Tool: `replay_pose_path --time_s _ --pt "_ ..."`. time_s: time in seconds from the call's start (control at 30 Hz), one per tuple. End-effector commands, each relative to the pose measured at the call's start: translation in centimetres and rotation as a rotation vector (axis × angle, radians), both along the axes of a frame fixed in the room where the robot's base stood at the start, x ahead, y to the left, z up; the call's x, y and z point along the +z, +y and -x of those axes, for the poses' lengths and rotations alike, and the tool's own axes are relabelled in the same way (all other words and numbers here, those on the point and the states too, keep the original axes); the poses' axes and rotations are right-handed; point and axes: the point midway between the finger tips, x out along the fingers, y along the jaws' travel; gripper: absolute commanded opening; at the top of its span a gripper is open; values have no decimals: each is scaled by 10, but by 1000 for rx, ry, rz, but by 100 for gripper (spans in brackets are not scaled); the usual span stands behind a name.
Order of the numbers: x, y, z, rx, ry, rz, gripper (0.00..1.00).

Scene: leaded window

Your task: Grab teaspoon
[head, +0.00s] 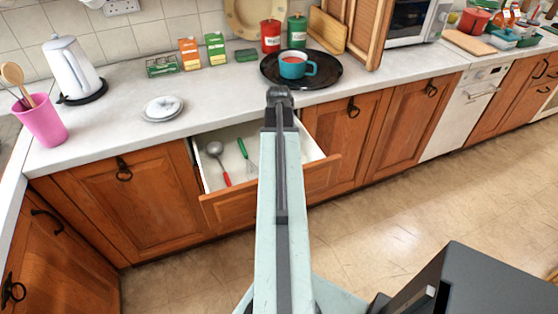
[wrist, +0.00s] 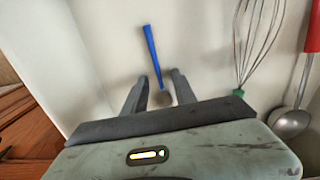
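The teaspoon (wrist: 151,52) has a blue handle and a dull grey bowl. In the wrist view it lies on the pale drawer floor, with its handle pointing away from me and its bowl between my fingers. My gripper (wrist: 160,78) is open around the bowl end, with a gap on both sides. I cannot tell how far above the drawer floor the fingertips are. In the head view my arm hides the teaspoon and the fingers.
The open drawer (head: 270,185) also holds a red-handled ladle (head: 215,149) and a green-handled whisk (head: 243,150). In the wrist view, the whisk (wrist: 258,45) and ladle (wrist: 292,122) lie right of the teaspoon. On the counter above stands a black tray (head: 325,78) with a teal mug (head: 293,66).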

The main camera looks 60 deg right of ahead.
Motion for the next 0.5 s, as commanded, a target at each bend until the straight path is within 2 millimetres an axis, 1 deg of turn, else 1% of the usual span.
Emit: replay_pose_path --time_s 0.03,0.07,0.1,0.4,0.5 --pt "0 0 0 0 0 0 19" --pt "0 0 0 0 0 0 11" --pt "0 0 0 0 0 0 0" --pt "1 0 0 1 0 0 0" --pt "3 0 0 1 0 0 0"
